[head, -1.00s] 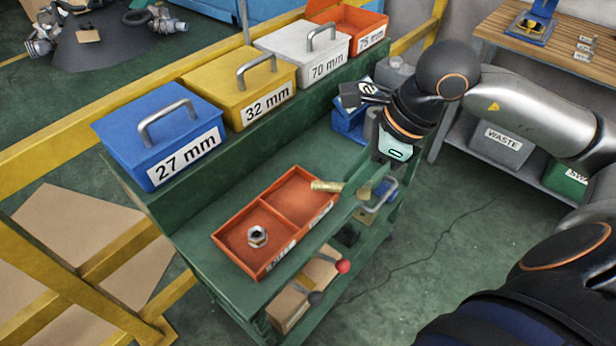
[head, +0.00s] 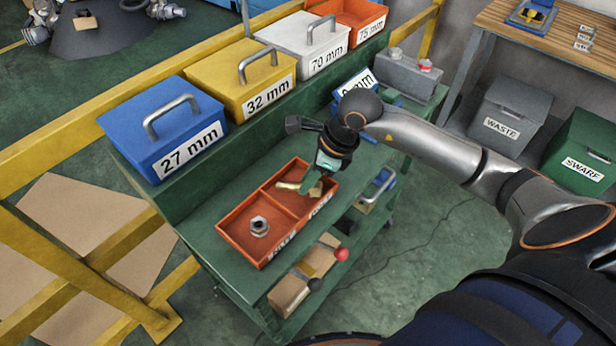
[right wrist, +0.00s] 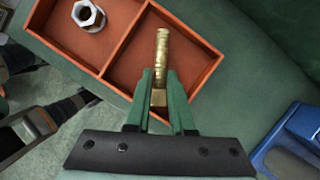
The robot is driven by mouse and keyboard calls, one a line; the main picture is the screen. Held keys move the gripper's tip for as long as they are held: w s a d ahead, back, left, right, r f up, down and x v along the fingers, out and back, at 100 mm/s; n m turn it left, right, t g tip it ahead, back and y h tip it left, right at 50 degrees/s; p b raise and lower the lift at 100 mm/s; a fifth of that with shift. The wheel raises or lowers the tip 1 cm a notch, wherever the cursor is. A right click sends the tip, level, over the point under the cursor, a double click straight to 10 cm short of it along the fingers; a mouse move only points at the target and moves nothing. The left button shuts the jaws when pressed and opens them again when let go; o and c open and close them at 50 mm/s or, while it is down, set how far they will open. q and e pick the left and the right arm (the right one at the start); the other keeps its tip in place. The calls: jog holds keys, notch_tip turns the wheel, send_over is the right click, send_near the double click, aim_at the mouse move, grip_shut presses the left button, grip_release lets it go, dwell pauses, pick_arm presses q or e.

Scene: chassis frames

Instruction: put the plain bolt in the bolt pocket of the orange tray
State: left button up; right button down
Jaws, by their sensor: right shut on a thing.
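The orange tray (head: 262,262) lies on the green bench and has two compartments. A silver nut (head: 259,227) sits in its left compartment; the nut also shows in the right wrist view (right wrist: 88,15). My right gripper (head: 308,187) is over the tray's right compartment, shut on the brass bolt (head: 288,186). In the right wrist view the bolt (right wrist: 162,50) points away between the green fingers (right wrist: 160,74), over the right compartment's floor. I cannot tell whether it touches the floor. The tray's front labels are too blurred to read. My left gripper is not in view.
Blue (head: 165,130), yellow (head: 243,80) and white (head: 305,45) lidded boxes and an open orange bin (head: 362,18) line the raised shelf behind. A grey container (head: 410,78) stands at the bench's far end. Bench surface left of the tray is clear.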

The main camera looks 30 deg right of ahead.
jog(key=shift+f, duration=0.2)
jog(key=c, duration=1.2)
grip_release()
jog(key=shift+f, duration=0.1)
jog(key=shift+c, duration=0.2)
jog(key=o, duration=0.5)
jog(key=shift+c, duration=0.2)
jog(key=shift+r, duration=0.3)
jog(key=v, duration=1.2)
jog(key=shift+f, duration=0.1)
